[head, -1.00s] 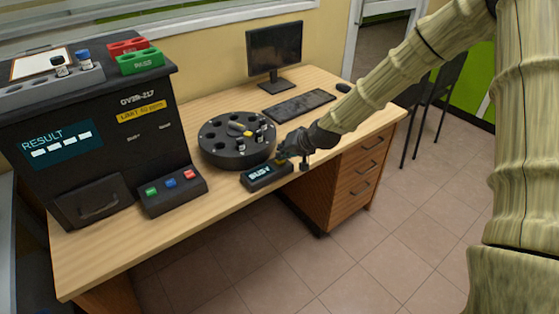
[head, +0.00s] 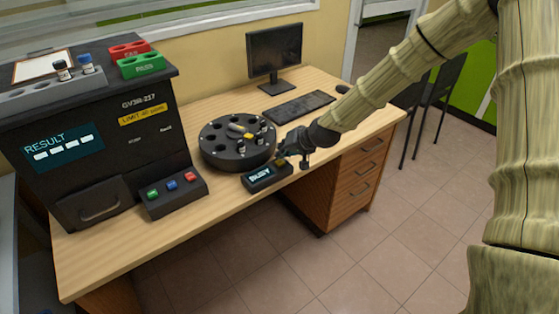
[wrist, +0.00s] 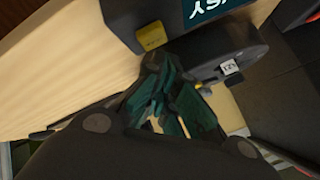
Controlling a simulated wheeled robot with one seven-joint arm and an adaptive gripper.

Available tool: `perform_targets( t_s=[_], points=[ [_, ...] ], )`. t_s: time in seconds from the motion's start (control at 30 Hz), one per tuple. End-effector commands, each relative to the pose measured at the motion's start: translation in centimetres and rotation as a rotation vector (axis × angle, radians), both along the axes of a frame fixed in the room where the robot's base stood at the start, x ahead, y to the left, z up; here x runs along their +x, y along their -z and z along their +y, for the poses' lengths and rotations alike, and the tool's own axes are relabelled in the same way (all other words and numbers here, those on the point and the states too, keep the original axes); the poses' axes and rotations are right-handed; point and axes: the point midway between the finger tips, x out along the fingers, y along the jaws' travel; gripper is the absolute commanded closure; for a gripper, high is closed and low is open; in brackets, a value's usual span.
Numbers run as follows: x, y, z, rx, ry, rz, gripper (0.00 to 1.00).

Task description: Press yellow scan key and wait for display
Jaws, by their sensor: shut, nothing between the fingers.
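The small black scanner box (head: 258,183) lies at the desk's front edge, just in front of the round carousel. Its lit display (head: 260,175) reads BUSY; in the wrist view part of it shows upside down (wrist: 203,10). The yellow scan key (wrist: 151,36) is at the end of the box nearest my gripper. My gripper (wrist: 160,72) is shut and empty, its fingertips close to the key but apart from it in the wrist view. In the head view my gripper (head: 285,153) partly covers that end of the box.
The black carousel (head: 225,158) holds several vials and sits close behind the box. Left is a large analyser (head: 95,125) showing RESULT with dashes, with red and green trays (head: 140,64) on top. A keyboard (head: 298,106) and monitor (head: 274,52) stand behind.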

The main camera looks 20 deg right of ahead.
Motion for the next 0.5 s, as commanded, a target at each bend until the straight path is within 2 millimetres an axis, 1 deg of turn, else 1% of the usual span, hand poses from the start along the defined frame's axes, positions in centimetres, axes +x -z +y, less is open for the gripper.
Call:
perform_targets(
  t_s=[0.37,0.5],
  points=[
    [0.0,-0.22,0.0,0.0,0.0,0.0,1.0],
    [0.01,-0.83,0.01,0.0,0.0,0.0,1.0]
  ],
)
